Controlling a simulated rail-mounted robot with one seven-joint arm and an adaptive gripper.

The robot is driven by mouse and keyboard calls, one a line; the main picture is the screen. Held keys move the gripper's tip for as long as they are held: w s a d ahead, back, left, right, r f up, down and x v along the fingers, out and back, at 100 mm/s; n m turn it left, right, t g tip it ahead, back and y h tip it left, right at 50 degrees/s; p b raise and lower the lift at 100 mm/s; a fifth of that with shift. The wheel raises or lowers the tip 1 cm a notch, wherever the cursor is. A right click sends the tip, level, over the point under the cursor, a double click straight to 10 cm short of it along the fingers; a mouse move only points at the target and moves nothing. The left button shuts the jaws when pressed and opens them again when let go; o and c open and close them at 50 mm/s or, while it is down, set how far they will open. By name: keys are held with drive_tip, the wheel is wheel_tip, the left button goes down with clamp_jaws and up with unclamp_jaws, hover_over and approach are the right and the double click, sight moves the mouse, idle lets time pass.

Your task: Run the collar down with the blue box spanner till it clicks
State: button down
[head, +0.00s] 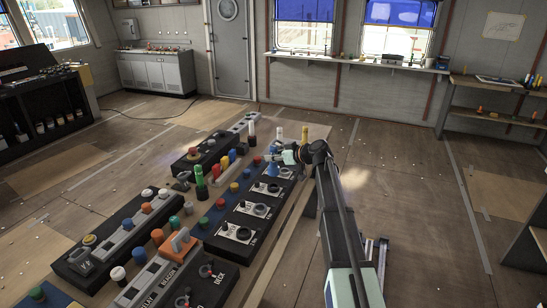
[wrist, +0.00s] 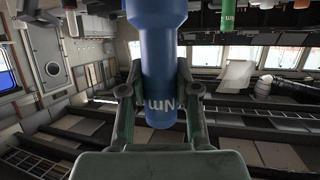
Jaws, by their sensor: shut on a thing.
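My gripper (wrist: 160,88) is shut on the blue box spanner (wrist: 160,45). In the wrist view the spanner's thick blue barrel lies between both fingers, with white "Nm" lettering near its rounded end. Its other end runs out of the top of that picture. In the head view my gripper (head: 281,157) is over the far part of the black control panel, and the blue spanner (head: 271,170) shows just below it. I cannot make out the collar, or whether the spanner touches anything beneath it.
The panel carries grey plates with black round fittings (head: 259,210). A green-handled tool (head: 201,180) stands upright to the left. An orange block (head: 180,243) sits on the nearer panel. The floor on the right is clear.

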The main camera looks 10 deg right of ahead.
sight(278, 172)
drive_tip(key=shift+f+b, duration=0.25)
drive_tip(key=shift+b, duration=0.65)
wheel_tip(278, 172, down, 6)
drive_tip(key=b, duration=0.6)
drive_tip(key=shift+b, duration=0.55)
drive_tip(key=shift+s+f+b, duration=0.15)
drive_tip(key=shift+f+b, duration=0.25)
drive_tip(key=shift+b, duration=0.6)
idle(2.0)
